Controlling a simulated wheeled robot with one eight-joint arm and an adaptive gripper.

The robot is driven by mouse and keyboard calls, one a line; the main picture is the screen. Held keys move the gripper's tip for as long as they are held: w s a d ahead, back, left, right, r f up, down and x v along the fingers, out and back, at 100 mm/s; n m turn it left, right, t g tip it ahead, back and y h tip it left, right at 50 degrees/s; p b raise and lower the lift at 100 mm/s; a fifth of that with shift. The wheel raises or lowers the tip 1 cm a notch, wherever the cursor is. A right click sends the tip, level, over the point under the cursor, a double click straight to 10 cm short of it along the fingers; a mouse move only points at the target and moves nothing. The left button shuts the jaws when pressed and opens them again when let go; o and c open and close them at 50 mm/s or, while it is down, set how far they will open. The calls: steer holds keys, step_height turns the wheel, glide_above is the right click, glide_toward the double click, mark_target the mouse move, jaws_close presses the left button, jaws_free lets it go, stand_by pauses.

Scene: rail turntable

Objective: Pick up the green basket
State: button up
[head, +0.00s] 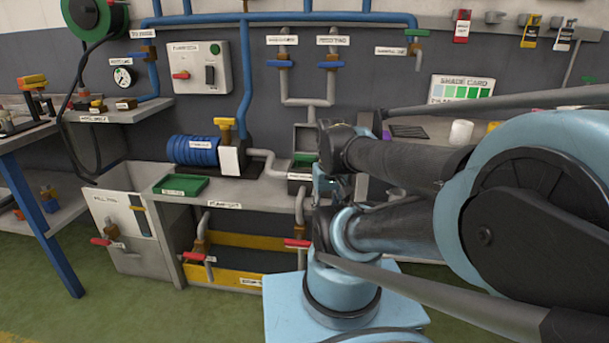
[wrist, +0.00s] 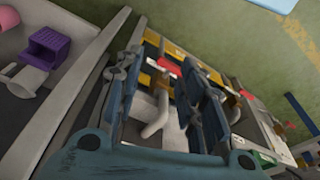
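A shallow green tray (head: 180,185) with a label at its front lies on the left part of the grey bench in the head view. A second, smaller green thing (head: 303,159) shows in or before a grey box near the bench's middle, just left of my arm. I cannot tell which of them is the green basket. My gripper (wrist: 160,62) is open and empty in the wrist view, its two blue fingers apart. A grey pipe and part of the bench show between and beyond the fingers. No green basket shows clearly in the wrist view.
A purple basket (wrist: 47,48) stands at the upper left in the wrist view. On the bench are a blue ribbed cylinder (head: 193,151) and a grey bent pipe (head: 268,158). Red-handled valves (head: 297,243) stick out in front. Green floor lies open before the bench.

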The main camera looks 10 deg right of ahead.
steer(key=r, duration=0.2)
step_height(320, 180, up, 16)
steer(key=m+g, duration=0.2)
steer(key=m, duration=2)
glide_above(305, 155)
step_height(305, 155, down, 12)
steer(key=shift+d+f, duration=0.1)
steer(key=shift+d, duration=0.05)
steer(key=shift+w+f, duration=0.15)
steer(key=shift+f, duration=2.45)
jaws_close()
